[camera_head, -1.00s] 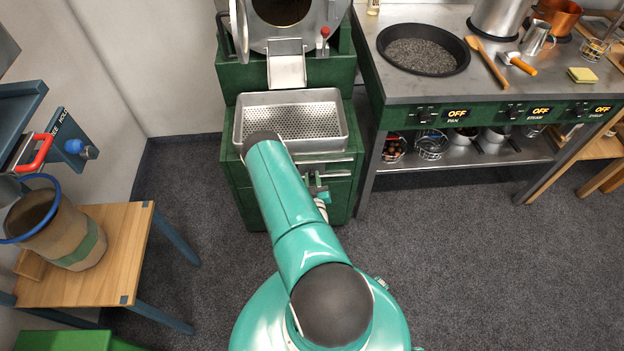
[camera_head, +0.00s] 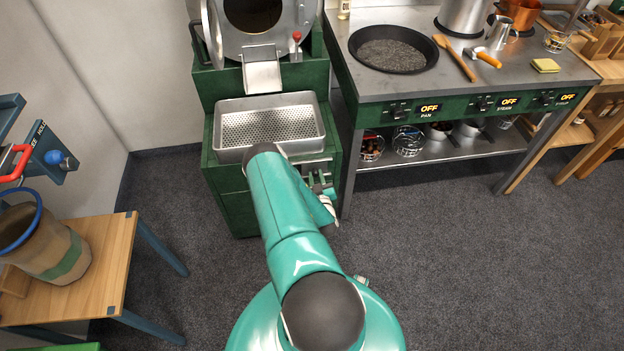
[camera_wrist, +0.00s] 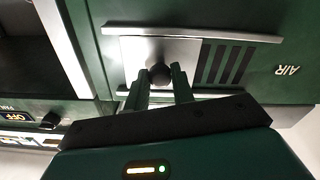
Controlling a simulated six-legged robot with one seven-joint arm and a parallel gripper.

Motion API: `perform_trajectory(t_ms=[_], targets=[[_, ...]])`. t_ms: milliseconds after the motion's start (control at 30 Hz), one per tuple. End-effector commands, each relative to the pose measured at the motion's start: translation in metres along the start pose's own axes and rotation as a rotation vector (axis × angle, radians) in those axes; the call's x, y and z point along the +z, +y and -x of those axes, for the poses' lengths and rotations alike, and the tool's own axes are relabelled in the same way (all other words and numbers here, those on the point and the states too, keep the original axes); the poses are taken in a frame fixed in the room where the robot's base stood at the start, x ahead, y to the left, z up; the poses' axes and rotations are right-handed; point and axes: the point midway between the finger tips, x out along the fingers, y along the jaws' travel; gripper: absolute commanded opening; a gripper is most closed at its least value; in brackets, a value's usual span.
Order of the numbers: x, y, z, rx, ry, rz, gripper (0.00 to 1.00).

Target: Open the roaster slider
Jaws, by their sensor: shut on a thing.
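The roaster (camera_head: 226,207) is a green cabinet with a steel drum above it, left of centre in the head view. In the wrist view its air slider is a bright metal plate (camera_wrist: 135,50) between two rails, with a dark round knob (camera_wrist: 160,73). Several dark slots (camera_wrist: 226,63) show beside the plate, and the word AIR is upside down at right. My gripper (camera_wrist: 161,82) is shut on the knob, one finger on each side. In the head view my gripper (camera_head: 326,196) is at the cabinet's front right, and my arm hides part of that front.
A perforated steel tray (camera_head: 316,128) sits on the roaster below the chute. A steel worktable (camera_head: 455,88) with a dark pan stands at right. A wooden table (camera_head: 113,255) with a sack stands at left. The carpet right of my arm is clear.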

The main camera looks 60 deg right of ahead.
Motion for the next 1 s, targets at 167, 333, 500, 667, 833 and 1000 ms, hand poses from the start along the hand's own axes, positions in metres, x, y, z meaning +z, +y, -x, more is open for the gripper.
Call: perform_trajectory(t_ms=[167, 333, 500, 667, 833, 1000], targets=[[-0.001, 0.0, 0.0, 0.001, 0.002, 0.001, 0.32], [-0.001, 0.0, 0.001, 0.001, 0.002, 0.0, 0.46], [0.0, 0.0, 0.002, 0.0, 0.001, 0.0, 0.46], [0.001, 0.0, 0.013, 0.001, -0.001, 0.001, 0.46], [0.001, 0.0, 0.043, 0.001, -0.004, 0.0, 0.46], [0.001, 0.0, 0.081, 0.001, -0.003, 0.001, 0.46]])
